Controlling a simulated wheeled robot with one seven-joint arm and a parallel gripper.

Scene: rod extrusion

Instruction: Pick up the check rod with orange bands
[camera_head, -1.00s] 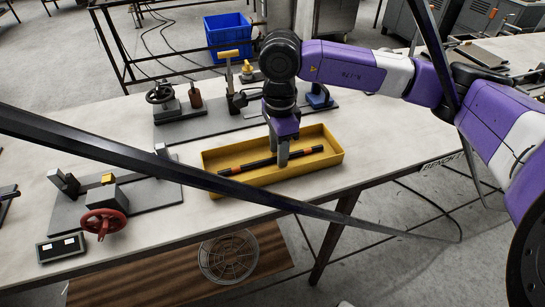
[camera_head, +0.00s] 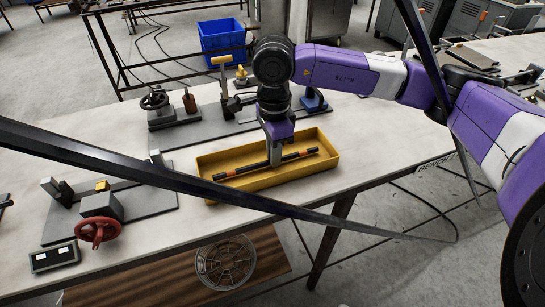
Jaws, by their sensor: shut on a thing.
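The check rod (camera_head: 247,167) is black with orange bands near its ends. It lies lengthwise in the yellow tray (camera_head: 325,170), or just above its floor; I cannot tell which. My gripper (camera_head: 275,160) points down into the tray and is shut on the rod near its middle. The fingers hide a short part of the rod. Both ends of the rod show.
A fixture with a red handwheel (camera_head: 97,230) stands at the left of the bench. A second fixture plate with a black handwheel (camera_head: 154,99) lies behind the tray. A dark bar crosses the view in front. Bare bench top lies right of the tray.

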